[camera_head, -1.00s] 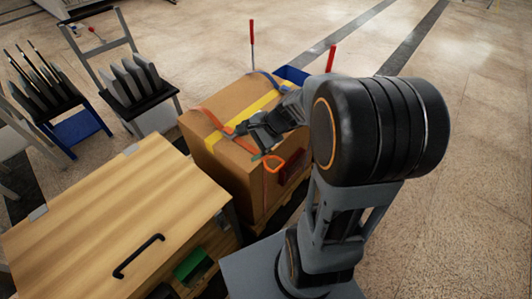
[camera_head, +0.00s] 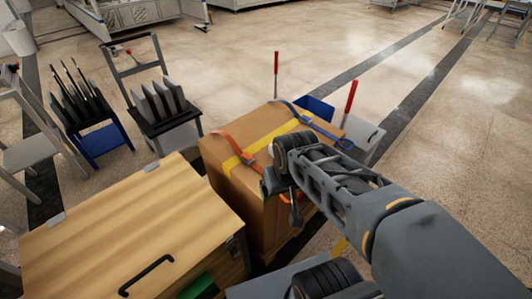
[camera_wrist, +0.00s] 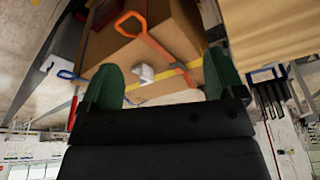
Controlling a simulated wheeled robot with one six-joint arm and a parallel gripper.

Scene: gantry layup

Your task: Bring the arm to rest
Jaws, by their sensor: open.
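My arm reaches in from the lower right in the head view, its wrist over the near right part of the cardboard box (camera_head: 232,178). My gripper (camera_wrist: 163,82) shows in the wrist view with two green fingers wide apart and nothing between them. In the head view the gripper is dark, small and partly hidden by my wrist. The box also shows in the wrist view (camera_wrist: 180,25), beyond the fingers. An orange strap (camera_head: 232,145), yellow tape (camera_head: 240,158) and a blue strap (camera_head: 315,125) cross its top. I cannot tell whether the gripper touches the box.
A wooden-topped cabinet (camera_head: 120,225) with a black handle stands at the lower left, close to the box. Racks with dark plates (camera_head: 85,105) and grey plates (camera_head: 158,103) stand behind it. Red-handled carts (camera_head: 350,95) stand beyond the box. Open floor (camera_head: 400,60) lies at the upper right.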

